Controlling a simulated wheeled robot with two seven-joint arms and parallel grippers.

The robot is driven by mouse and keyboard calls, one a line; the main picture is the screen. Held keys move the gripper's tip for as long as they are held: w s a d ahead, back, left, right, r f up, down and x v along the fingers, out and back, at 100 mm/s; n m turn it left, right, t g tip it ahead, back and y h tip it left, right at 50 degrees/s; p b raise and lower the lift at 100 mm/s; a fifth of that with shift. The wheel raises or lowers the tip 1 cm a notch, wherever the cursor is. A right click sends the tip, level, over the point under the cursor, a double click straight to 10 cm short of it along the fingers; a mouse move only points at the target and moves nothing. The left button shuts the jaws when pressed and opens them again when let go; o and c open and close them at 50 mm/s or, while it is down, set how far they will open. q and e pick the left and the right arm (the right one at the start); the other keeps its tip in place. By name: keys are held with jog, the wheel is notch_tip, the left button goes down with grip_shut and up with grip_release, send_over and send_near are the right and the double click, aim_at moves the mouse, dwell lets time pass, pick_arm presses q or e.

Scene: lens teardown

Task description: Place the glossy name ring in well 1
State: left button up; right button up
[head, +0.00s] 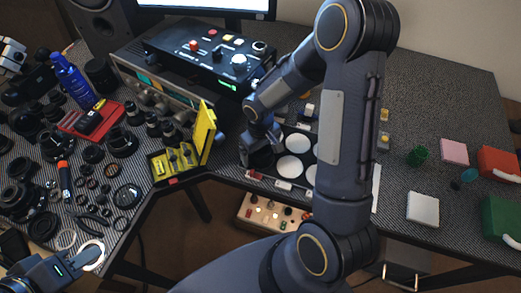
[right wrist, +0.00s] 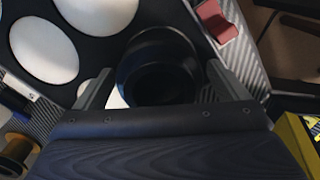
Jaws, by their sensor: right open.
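A dark, round, hollow part (right wrist: 158,62) with a smooth black wall sits between my open right fingers in the right wrist view. It looks like the glossy name ring, but no lettering shows. It stands over a corner well of the black tray (head: 277,151), with a sliver of white well floor at its left edge. My right gripper (head: 262,160) is at the tray's left end in the head view, with its fingers on either side of the part. My left gripper (head: 84,261) is at the lower left by a pale disc (head: 93,252); its fingers are unclear.
Free white wells (head: 294,143) lie to the right of my right gripper. A yellow open case (head: 203,135) stands left of the tray, and a black control box (head: 210,55) behind. Many lens parts crowd the left bench. My right arm hides part of the tray.

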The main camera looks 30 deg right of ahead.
jog(key=shift+r, duration=0.15)
notch_tip(320, 180, up, 12)
jog(key=p, duration=0.1)
jog(key=s+a+r+m+t+y, duration=0.1)
jog(key=s+a+r+t+y, duration=0.1)
jog(key=s+r, duration=0.3)
jog(key=s+a+r+m+t+y, duration=0.1)
jog(key=s+r, duration=0.4)
jog(key=s, duration=0.7)
jog(key=a+m+t, duration=0.1)
jog(key=t, duration=0.1)
jog(key=shift+s+r+t+y, duration=0.15)
jog(key=shift+r+t+y, duration=0.15)
jog(key=shift+y, duration=0.1)
